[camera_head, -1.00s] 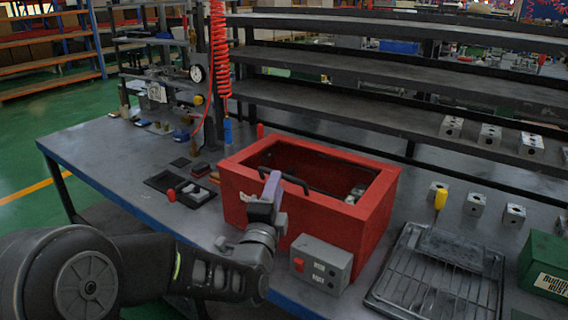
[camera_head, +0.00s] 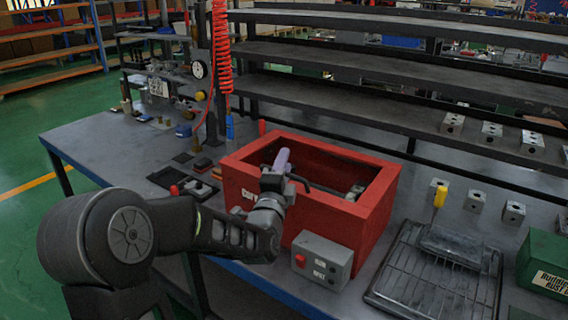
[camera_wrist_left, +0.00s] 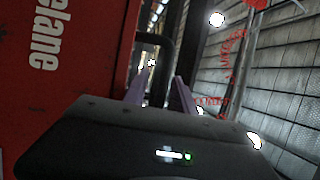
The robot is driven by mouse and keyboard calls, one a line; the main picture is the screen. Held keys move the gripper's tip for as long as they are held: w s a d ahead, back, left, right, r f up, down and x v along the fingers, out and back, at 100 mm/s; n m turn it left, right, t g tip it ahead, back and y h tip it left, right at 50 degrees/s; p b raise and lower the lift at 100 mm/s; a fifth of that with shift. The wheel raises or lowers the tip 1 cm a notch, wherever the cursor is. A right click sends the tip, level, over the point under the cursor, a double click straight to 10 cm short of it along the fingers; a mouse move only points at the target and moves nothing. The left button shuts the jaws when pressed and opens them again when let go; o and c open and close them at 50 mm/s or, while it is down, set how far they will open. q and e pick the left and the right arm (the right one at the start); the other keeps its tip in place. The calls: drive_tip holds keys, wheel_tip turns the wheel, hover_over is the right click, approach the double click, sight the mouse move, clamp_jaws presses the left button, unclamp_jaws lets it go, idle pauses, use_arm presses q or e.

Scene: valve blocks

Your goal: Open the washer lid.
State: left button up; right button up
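The washer is a red box (camera_head: 330,222) on the bench, with a dark rectangular opening on top and part of the interior showing. A black curved handle (camera_head: 318,188) lies near its front edge; I cannot make out a separate lid panel. A metal valve block (camera_head: 355,191) shows within the opening. My left gripper (camera_head: 282,160) is over the front left part of the washer, close to the handle. In the left wrist view its two purple fingers (camera_wrist_left: 159,88) are apart, with the red wall to the left. My right gripper is out of view.
A grey control box with a red button (camera_head: 321,261) stands before the washer. A wire rack tray (camera_head: 430,285) and a green box (camera_head: 546,262) are to the right. Several metal blocks (camera_head: 475,201) sit behind the rack. A black tray (camera_head: 180,184) lies left of the washer.

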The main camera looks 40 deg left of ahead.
use_arm(q)
drive_tip(key=shift+c, duration=0.2)
clamp_jaws()
idle(1.1)
